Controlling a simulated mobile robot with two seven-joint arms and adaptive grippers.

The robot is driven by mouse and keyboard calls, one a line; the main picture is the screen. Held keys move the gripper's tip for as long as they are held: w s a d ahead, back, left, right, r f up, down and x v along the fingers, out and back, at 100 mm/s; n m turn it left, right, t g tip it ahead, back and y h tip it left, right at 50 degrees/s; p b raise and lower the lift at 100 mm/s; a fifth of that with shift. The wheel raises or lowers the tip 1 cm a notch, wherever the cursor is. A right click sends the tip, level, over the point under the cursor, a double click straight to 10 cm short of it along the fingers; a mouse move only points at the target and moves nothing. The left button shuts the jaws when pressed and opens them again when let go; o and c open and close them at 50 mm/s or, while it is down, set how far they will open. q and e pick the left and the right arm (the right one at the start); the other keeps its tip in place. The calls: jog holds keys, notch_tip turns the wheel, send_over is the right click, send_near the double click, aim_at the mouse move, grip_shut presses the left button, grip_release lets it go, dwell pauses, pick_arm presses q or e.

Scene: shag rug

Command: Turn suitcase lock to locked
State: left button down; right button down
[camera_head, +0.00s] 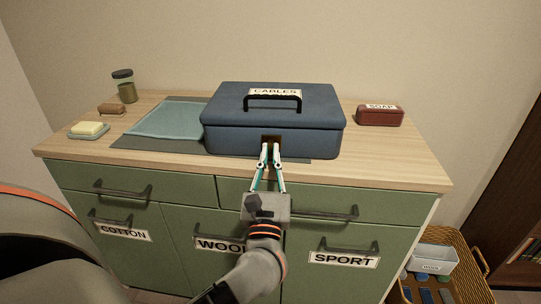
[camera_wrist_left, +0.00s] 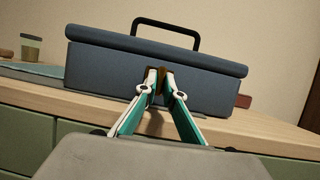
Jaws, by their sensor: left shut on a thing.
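The blue suitcase (camera_head: 230,138), a box with a black top handle and a "CABLES" label, stands closed on the wooden counter. Its lock (camera_head: 271,139) is a small dark brown plate at the middle of its front face. My left gripper (camera_head: 270,147) is at this lock, its fingertips close together and shut on a small part there. The left wrist view also shows the fingertips (camera_wrist_left: 162,72) at the suitcase front (camera_wrist_left: 100,72). The fingers hide most of the lock, so its turn position cannot be told. My right gripper is not in view.
A grey mat and a folded blue cloth (camera_head: 165,119) lie left of the suitcase. A soap dish (camera_head: 88,131), a brown block (camera_head: 111,109) and a jar (camera_head: 125,86) stand at the left. A red "SOAP" box (camera_head: 380,115) is at the right. Green drawers with handles are below, beside a wicker basket (camera_head: 455,287).

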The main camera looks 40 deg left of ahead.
pick_arm(q)
jog(key=shift+r, duration=0.15)
jog(key=c, duration=2.2)
grip_release()
jog(key=shift+a, duration=0.1)
jog(key=shift+o, duration=0.2)
jog(key=v, duration=1.2)
